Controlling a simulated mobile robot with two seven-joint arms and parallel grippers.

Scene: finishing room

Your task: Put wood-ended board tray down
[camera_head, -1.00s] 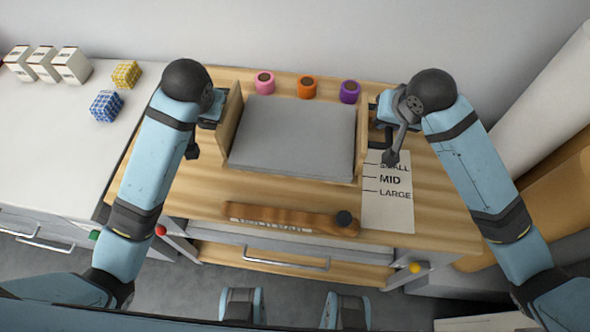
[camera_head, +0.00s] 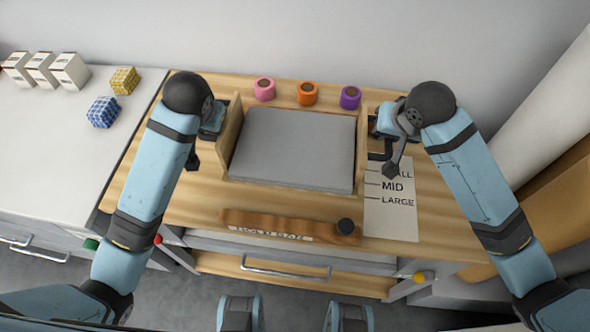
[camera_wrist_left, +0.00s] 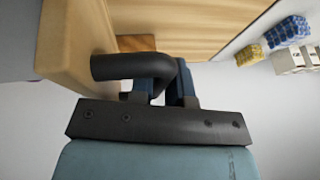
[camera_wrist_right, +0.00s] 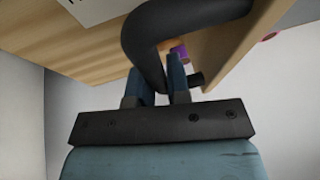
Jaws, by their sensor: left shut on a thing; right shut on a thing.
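The wood-ended board tray (camera_head: 232,125) is in the middle of the wooden bench in the head view, with a grey board (camera_head: 293,150) between its two upright wooden ends. My left gripper (camera_head: 214,122) is at its left end, and the left wrist view shows the fingers (camera_wrist_left: 165,95) shut on a dark curved handle (camera_wrist_left: 130,67). My right gripper (camera_head: 383,122) is at its right end, and the right wrist view shows the fingers (camera_wrist_right: 165,85) shut on the other dark handle (camera_wrist_right: 150,45). The tray looks level; I cannot tell whether its underside touches the bench.
Pink (camera_head: 264,90), orange (camera_head: 307,94) and purple (camera_head: 350,97) rolls stand behind the tray. A size card (camera_head: 391,215) lies at right. A wooden bar (camera_head: 285,227) lies along the front edge. White boxes (camera_head: 70,71) and patterned blocks (camera_head: 103,112) are on the left counter.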

